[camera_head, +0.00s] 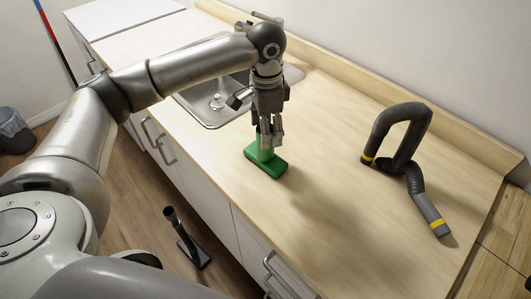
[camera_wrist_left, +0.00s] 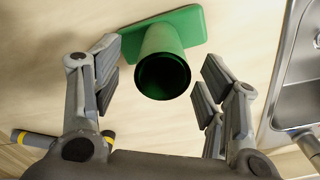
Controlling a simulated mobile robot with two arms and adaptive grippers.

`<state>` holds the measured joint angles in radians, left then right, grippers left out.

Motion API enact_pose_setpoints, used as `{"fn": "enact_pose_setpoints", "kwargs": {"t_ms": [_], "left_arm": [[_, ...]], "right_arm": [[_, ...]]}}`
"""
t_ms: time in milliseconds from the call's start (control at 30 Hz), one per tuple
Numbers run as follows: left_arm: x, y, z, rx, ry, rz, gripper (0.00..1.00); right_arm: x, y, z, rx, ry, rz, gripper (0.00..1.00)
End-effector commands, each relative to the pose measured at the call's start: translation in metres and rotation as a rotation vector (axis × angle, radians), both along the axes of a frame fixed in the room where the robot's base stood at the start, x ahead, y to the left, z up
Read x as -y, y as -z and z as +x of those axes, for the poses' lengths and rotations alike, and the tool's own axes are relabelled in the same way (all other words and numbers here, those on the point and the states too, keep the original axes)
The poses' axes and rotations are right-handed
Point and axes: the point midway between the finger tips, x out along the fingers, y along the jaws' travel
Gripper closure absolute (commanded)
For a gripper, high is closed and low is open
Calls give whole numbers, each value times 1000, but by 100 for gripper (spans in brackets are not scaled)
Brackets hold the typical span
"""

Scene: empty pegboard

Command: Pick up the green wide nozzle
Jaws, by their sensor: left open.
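The green wide nozzle (camera_head: 266,161) stands on the wooden counter in the head view, its wide flat foot down and its tube pointing up. In the left wrist view the nozzle (camera_wrist_left: 163,68) shows its round open mouth facing the camera, between my fingers. My left gripper (camera_head: 268,140) is open and points down over the nozzle's tube. In the wrist view the left gripper (camera_wrist_left: 158,80) has a finger on each side of the tube, with gaps visible on both sides. The fingers hide part of the tube in the head view. My right gripper is not in view.
A sink (camera_head: 213,103) is set in the counter (camera_head: 350,225) behind and left of the nozzle. A grey hose with yellow bands (camera_head: 407,165) lies to the right. A black nozzle-like tool (camera_head: 189,245) is on the floor. The counter's front right is clear.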

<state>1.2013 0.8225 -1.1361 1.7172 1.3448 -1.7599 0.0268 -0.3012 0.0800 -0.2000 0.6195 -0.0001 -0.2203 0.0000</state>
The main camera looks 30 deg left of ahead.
Motion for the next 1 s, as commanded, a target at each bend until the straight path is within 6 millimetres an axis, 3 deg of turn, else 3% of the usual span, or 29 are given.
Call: {"fn": "enact_pose_setpoints", "kwargs": {"t_ms": [233, 500, 767, 1000], "left_arm": [[0, 20, -1, -1, 0, 1, 34], [1, 58, -1, -1, -1, -1, 34], [1, 63, -1, 1, 0, 0, 34], [1, 62, -1, 1, 0, 0, 62]], "right_arm": [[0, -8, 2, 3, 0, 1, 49], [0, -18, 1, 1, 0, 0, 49], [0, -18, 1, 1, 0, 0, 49], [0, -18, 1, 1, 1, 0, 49]]}}
